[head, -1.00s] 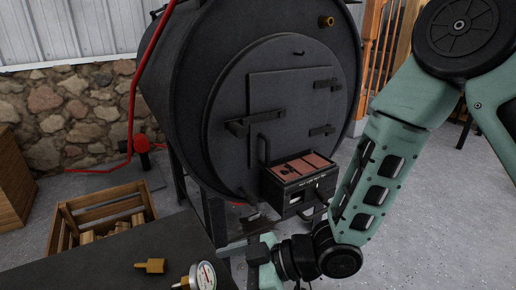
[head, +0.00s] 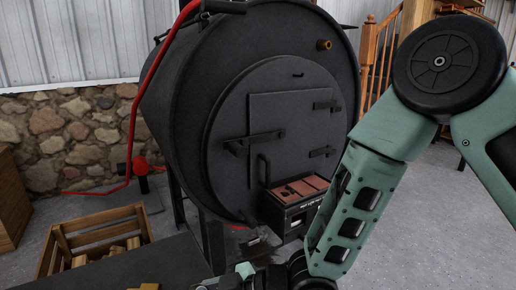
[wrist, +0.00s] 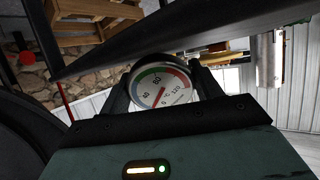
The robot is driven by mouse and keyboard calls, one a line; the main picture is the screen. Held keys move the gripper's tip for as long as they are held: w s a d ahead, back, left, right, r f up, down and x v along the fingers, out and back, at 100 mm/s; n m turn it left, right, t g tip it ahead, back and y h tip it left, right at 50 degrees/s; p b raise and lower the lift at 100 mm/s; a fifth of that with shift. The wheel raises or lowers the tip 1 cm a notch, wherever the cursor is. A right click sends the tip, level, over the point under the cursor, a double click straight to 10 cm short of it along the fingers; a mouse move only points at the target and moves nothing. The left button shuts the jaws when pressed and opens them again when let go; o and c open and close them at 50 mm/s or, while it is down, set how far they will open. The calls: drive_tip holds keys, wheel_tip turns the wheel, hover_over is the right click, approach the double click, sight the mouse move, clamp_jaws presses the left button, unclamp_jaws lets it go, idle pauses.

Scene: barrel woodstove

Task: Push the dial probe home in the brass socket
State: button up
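The dial probe (wrist: 160,85) shows its round white face, with green, blue and red bands and a red needle, in the wrist view. My gripper (wrist: 163,82) has its two dark fingers spread on either side of the dial. I cannot make out whether they touch its rim. The probe's stem is hidden, and the probe is out of the head view. My gripper is low in the head view (head: 240,275), at the near table. A brass socket (head: 325,45) sits high on the front of the black barrel stove.
A dark table (head: 130,272) fills the lower left, with a brass fitting (head: 149,287) at the frame's bottom edge. A wooden crate (head: 95,240) stands behind it. A black box with reddish panels (head: 300,190) juts out below the stove door (head: 290,130).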

sight(196, 289)
drive_tip(key=shift+c, duration=0.5)
drive_tip(key=shift+r+p, duration=2.3)
drive_tip(key=shift+r, duration=0.25)
